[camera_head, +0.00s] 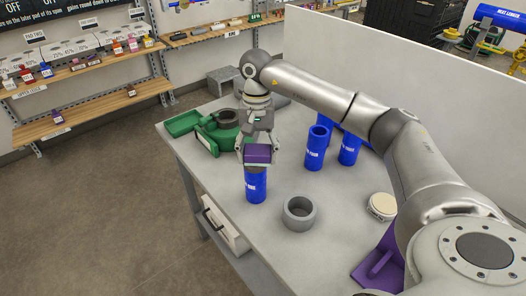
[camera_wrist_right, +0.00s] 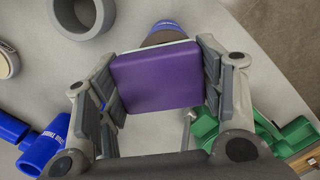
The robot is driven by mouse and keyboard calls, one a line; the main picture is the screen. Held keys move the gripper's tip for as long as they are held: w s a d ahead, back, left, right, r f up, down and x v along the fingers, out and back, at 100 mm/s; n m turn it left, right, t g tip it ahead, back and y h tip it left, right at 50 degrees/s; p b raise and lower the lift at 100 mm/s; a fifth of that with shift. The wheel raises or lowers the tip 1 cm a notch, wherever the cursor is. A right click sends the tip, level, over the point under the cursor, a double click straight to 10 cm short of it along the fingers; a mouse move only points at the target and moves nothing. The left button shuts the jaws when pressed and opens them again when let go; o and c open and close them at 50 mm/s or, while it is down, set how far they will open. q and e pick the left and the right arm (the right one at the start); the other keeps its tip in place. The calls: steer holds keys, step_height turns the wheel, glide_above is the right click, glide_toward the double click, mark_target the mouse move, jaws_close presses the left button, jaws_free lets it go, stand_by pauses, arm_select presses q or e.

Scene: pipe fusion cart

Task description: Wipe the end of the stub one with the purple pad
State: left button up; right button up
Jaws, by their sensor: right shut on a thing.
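My right gripper (camera_head: 257,148) is shut on the purple pad (camera_head: 258,156), a flat block that also shows in the right wrist view (camera_wrist_right: 155,78) between the two fingers. The pad is held right over the top of an upright blue stub (camera_head: 256,187) near the table's left front edge. The stub's white label is too small to read. The pad hides the stub's top end, so I cannot tell whether they touch. In the right wrist view, part of the stub (camera_wrist_right: 167,25) shows beyond the pad's far edge. My left gripper is not in view.
Several more blue stubs (camera_head: 315,150) stand behind, to the right. A grey ring (camera_head: 290,221) and a cream disc (camera_head: 382,204) lie on the grey table (camera_head: 235,207). Green tools (camera_head: 186,123) lie at the back left. A purple stand (camera_head: 380,264) is at front right, beneath my arm.

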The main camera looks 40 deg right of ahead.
steer(key=shift+w+a+r, duration=0.1)
steer(key=shift+w+a, duration=0.05)
steer(key=shift+s+d+b, duration=0.55)
steer(key=shift+s+d, duration=0.3)
steer(key=shift+d, duration=0.3)
steer(key=shift+w+a, duration=0.45)
steer(key=shift+a, duration=0.15)
steer(key=shift+w+a, duration=0.4)
steer(key=shift+a, duration=0.2)
steer(key=shift+s+d+f+b, duration=0.25)
steer(key=shift+s+d+b, duration=0.35)
steer(key=shift+s+d, duration=0.5)
steer(key=shift+w+a, duration=0.5)
steer(key=shift+w, duration=0.1)
steer(key=shift+r, duration=0.2)
